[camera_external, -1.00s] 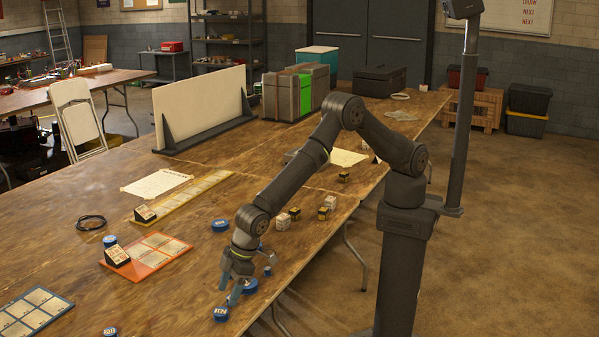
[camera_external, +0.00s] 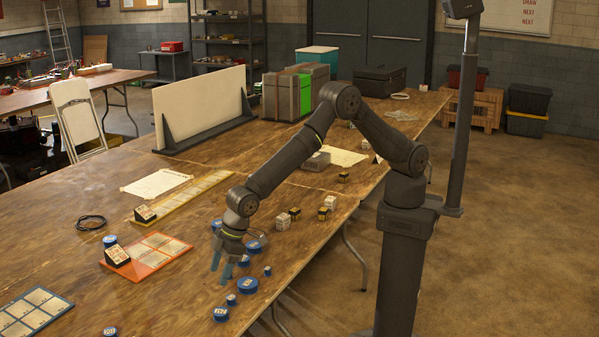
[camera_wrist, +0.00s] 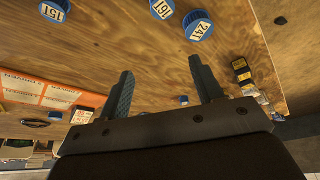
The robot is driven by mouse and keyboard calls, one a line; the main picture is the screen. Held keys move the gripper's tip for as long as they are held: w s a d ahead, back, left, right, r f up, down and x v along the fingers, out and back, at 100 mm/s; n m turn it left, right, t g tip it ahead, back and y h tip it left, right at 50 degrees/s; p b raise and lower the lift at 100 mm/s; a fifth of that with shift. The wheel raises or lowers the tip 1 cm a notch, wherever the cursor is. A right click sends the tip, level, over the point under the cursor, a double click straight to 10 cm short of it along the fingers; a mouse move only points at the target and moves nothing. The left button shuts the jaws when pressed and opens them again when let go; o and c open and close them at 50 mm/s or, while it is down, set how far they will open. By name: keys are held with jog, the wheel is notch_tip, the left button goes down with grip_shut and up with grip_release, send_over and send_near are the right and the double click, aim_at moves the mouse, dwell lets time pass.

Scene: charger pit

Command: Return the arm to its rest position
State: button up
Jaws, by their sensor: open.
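My gripper (camera_external: 222,272) points downward above the wooden table (camera_external: 175,290), at the end of the bent arm. Its two blue-grey fingers stand apart with nothing between them.
An orange-edged board (camera_external: 147,256) and a yellow-edged board (camera_external: 180,198) lie to the left. Small black-and-yellow and white cubes (camera_external: 283,221) sit right of my gripper. A white upright panel (camera_external: 205,105) and grey-green cases (camera_external: 295,95) stand farther back.

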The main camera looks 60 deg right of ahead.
jog(key=w+d+r+m+t+h, duration=0.1)
jog(key=w+d+m, duration=0.1)
jog(key=w+d, duration=0.9)
jog(key=w+d+r+m, duration=0.2)
jog(key=w+d, duration=0.9)
jog(key=w, duration=0.1)
jog(key=w+d+m, duration=0.1)
jog(key=w+d, duration=0.3)
jog(key=d, duration=0.4)
jog(key=w+d+m+h, duration=0.1)
jog(key=w+d, duration=0.3)
jog(key=d, duration=0.4)
jog(key=w+d+m+t, duration=0.1)
jog(key=w+d+m, duration=0.2)
jog(key=d, duration=0.6)
jog(key=shift+w+h, duration=0.4)
jog(key=shift+w, duration=0.1)
jog(key=shift+o, duration=0.4)
jog(key=shift+f, duration=0.1)
